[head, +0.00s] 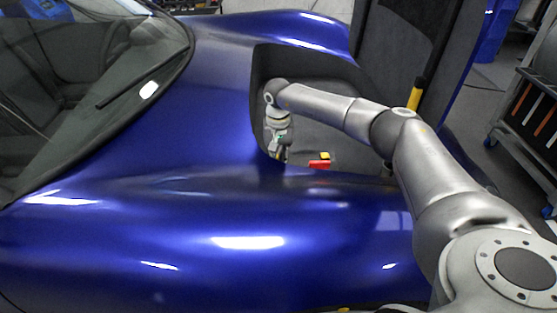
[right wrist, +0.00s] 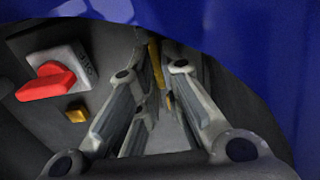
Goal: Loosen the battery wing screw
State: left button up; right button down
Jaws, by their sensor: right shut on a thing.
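My right gripper (head: 279,156) reaches down into the open front compartment of the blue car. In the right wrist view its fingers (right wrist: 157,82) run away from the camera and come close together at the far end. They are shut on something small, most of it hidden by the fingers. A narrow yellowish piece (right wrist: 154,64) shows between the fingers; I take it for the battery wing screw, but its wings cannot be made out. The battery itself cannot be clearly made out. My left gripper is in neither view.
A red switch handle (right wrist: 46,84) on a grey plate (right wrist: 68,57) and a small yellow block (right wrist: 76,115) are left of the fingers. The blue body (head: 215,205) edges the compartment closely. A tool cart (head: 530,125) stands at right.

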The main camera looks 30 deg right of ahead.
aim_at(278, 162)
jog(key=shift+r, duration=0.1)
jog(key=c, duration=1.6)
grip_release()
notch_tip(278, 162, up, 12)
